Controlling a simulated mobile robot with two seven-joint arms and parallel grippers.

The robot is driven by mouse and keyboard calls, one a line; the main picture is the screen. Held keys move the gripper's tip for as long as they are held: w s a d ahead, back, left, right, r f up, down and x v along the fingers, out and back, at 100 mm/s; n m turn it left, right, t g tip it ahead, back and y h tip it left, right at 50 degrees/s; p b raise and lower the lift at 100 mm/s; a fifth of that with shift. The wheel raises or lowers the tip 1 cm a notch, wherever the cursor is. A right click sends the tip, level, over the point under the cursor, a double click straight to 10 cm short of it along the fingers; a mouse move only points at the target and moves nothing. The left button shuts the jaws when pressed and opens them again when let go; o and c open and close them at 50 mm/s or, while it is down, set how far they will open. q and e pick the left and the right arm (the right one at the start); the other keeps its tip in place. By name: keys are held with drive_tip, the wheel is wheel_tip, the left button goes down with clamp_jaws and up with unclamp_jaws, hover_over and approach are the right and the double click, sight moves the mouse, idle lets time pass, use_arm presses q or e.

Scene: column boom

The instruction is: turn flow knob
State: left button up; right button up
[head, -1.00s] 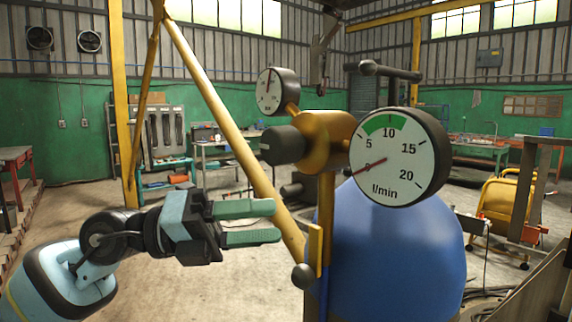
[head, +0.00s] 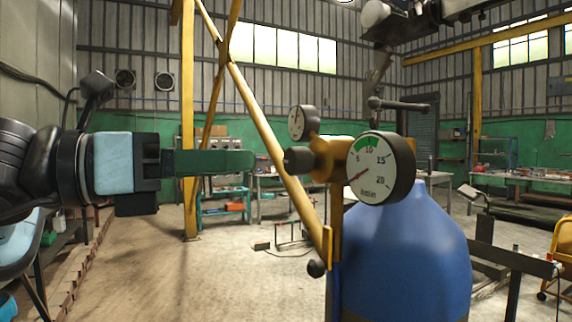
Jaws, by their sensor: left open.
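The black flow knob (head: 299,160) sticks out to the left from the brass regulator body (head: 331,160). The flow gauge (head: 383,167), marked l/min, faces me on the right of the regulator; its red needle points to the lower left, near the low end, below the green band. A smaller gauge (head: 302,122) sits behind. My left gripper (head: 250,162) points right at about the knob's height, its green fingers seen edge-on, one hiding the other. Its tips are a short gap left of the knob in the picture, with nothing seen between them. My right gripper is not in view.
The blue cylinder (head: 405,255) stands below the regulator. A black T-shaped handle (head: 398,105) rises behind the gauge. A yellow slanted brace (head: 268,130) passes behind the knob. The floor (head: 190,275) at lower left is open.

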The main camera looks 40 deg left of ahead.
sight(289, 162)
use_arm(q)
drive_tip(key=x, duration=0.6)
drive_tip(key=shift+w+a+f+p, duration=0.1)
drive_tip(key=shift+w+a+p, duration=0.1)
drive_tip(key=shift+p, duration=0.15)
drive_tip(key=shift+x, duration=0.85)
drive_tip(key=shift+s+d, duration=0.1)
